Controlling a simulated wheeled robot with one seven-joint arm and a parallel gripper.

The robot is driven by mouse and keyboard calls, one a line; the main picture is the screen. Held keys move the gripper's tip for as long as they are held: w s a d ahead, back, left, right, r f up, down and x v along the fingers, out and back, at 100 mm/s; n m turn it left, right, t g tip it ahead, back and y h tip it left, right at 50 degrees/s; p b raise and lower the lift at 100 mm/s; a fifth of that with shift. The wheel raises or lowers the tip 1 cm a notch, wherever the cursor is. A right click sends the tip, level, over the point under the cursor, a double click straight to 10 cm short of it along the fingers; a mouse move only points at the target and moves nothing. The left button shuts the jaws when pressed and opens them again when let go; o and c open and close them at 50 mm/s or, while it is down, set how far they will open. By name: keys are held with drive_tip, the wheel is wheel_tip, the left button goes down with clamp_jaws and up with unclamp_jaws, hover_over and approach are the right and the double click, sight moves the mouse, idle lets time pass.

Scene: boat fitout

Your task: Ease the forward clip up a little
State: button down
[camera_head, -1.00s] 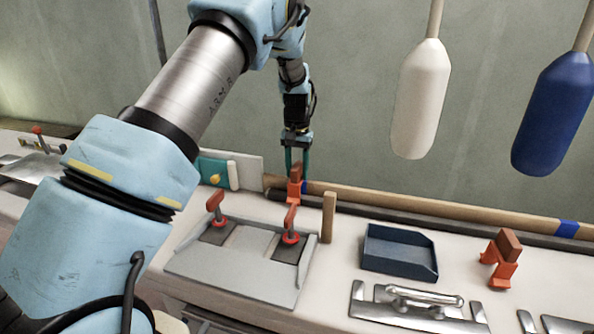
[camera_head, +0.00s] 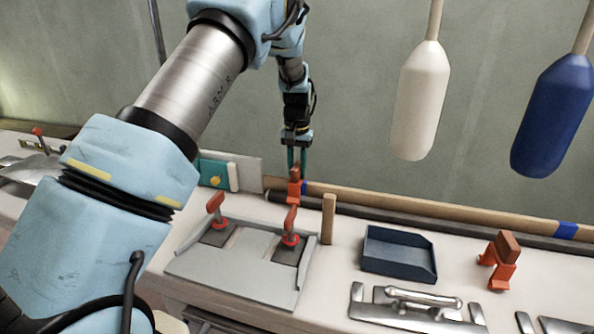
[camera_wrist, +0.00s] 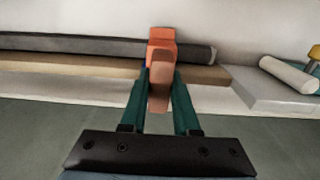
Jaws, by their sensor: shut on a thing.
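The forward clip (camera_head: 295,189) is orange with a brown grip and sits over the long wooden rail (camera_head: 400,207) near its left end. My gripper (camera_head: 297,168) points down from above and is shut on the clip's brown grip. In the wrist view my gripper's two green fingers (camera_wrist: 160,98) press on either side of the brown grip. The orange body of the clip (camera_wrist: 161,37) shows beyond it, against the wooden rail (camera_wrist: 80,72) and a dark round bar (camera_wrist: 90,45). A second orange clip (camera_head: 499,260) stands apart on the bench at the right.
A grey plate with two red-handled fittings (camera_head: 250,250), a wooden peg (camera_head: 328,217) and a dark blue tray (camera_head: 398,254) stand in front of the rail. A metal handled plate (camera_head: 418,308) lies at the front. White (camera_head: 420,98) and blue (camera_head: 553,114) fenders hang behind.

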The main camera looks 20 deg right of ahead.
drive_tip(key=shift+w+r, duration=0.1)
drive_tip(key=shift+r, duration=0.3)
drive_tip(key=c, duration=0.6)
unclamp_jaws()
drive_tip(key=shift+f, duration=0.1)
wheel_tip(320, 180, up, 10)
drive_tip(key=shift+f+b, duration=0.1)
drive_tip(key=shift+b, duration=0.65)
drive_tip(key=shift+a+r, duration=0.1)
drive_tip(key=shift+r, duration=0.45)
drive_tip(key=s+a+n+p, duration=0.15)
drive_tip(key=a+n, duration=0.25)
drive_tip(key=a, duration=1.6)
drive_tip(key=s+a+n, duration=0.1)
drive_tip(key=s+a, duration=0.4)
drive_tip(key=s+a+f+n+t, duration=0.1)
drive_tip(key=s+a, duration=0.4)
drive_tip(key=a, duration=0.1)
drive_tip(key=s+a, duration=0.6)
drive_tip(key=shift+s+f+n+t, duration=0.1)
drive_tip(key=shift+f+n+t, duration=0.2)
drive_tip(key=shift+f+n, duration=0.1)
